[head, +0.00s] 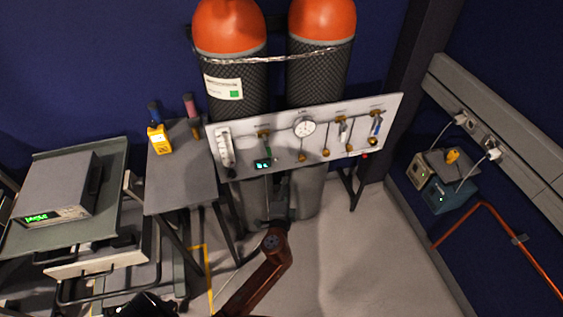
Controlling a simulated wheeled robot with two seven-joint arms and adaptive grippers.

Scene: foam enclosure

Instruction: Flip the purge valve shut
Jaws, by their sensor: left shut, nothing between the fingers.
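A light grey valve panel (285,165) stands in front of two gas cylinders. A valve with a blue handle (376,127) is at its right end, and a small valve with a green part (264,141) is left of the gauge. The labels are too small to read, so I cannot tell which valve is the purge valve. My left gripper (268,182) is shut and empty, pointing up at the panel's lower left part, below a small lit display (263,164). I cannot tell whether it touches the panel. My right gripper is not in view.
The panel also bears a round gauge (304,127), a flowmeter (226,148) and several brass fittings. A grey side table (180,185) with a yellow meter (159,139) stands left. Orange-topped cylinders (229,28) stand behind. The floor right of my arm is clear.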

